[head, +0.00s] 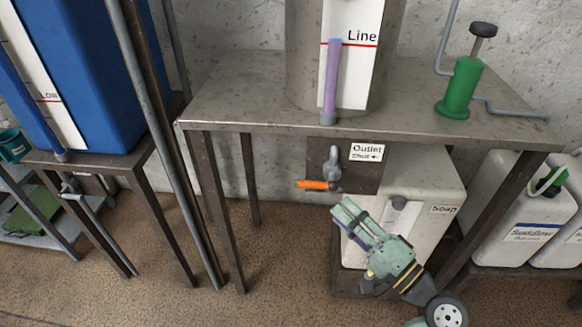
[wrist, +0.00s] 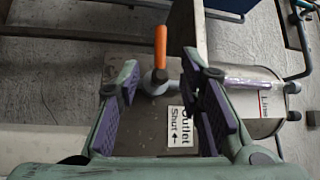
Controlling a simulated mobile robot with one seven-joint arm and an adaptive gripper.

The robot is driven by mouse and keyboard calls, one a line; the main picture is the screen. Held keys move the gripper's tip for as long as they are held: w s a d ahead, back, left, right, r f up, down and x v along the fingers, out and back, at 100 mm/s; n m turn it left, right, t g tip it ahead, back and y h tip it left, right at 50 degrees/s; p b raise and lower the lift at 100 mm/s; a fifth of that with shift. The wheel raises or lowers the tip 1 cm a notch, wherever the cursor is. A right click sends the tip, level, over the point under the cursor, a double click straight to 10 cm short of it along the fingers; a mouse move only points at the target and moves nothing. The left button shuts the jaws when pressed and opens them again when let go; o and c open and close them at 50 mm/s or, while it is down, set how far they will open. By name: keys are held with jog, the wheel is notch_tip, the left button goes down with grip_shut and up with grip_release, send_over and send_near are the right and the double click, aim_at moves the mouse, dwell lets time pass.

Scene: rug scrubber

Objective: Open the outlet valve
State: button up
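The outlet valve has an orange handle (head: 313,185) pointing left in the head view, on a grey metal body (head: 333,165) below the table edge. The "Outlet Shut" label (head: 367,152) is beside it. In the wrist view the orange handle (wrist: 160,46) points up and the label (wrist: 181,130) lies between my fingers. My gripper (head: 346,215) is below and right of the handle in the head view. In the wrist view my gripper (wrist: 163,95) is open, its purple pads apart with nothing held. The handle is beyond the fingertips, apparently untouched.
A steel table (head: 230,103) carries a tank with a purple sight tube (head: 331,80) and a green pump (head: 462,85). A white soap container (head: 425,190) stands under it, close behind my gripper. Table legs (head: 225,210) stand to the left.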

aim_at(309, 182)
jog(key=p+x, duration=0.2)
jog(key=x, duration=0.7)
jog(key=shift+w+a+r+p, duration=0.2)
jog(key=shift+a+p, duration=0.05)
jog(key=shift+p, duration=0.1)
jog(key=shift+x, duration=0.75)
jog(key=shift+f, duration=0.15)
jog(key=shift+c, duration=0.3)
grip_shut()
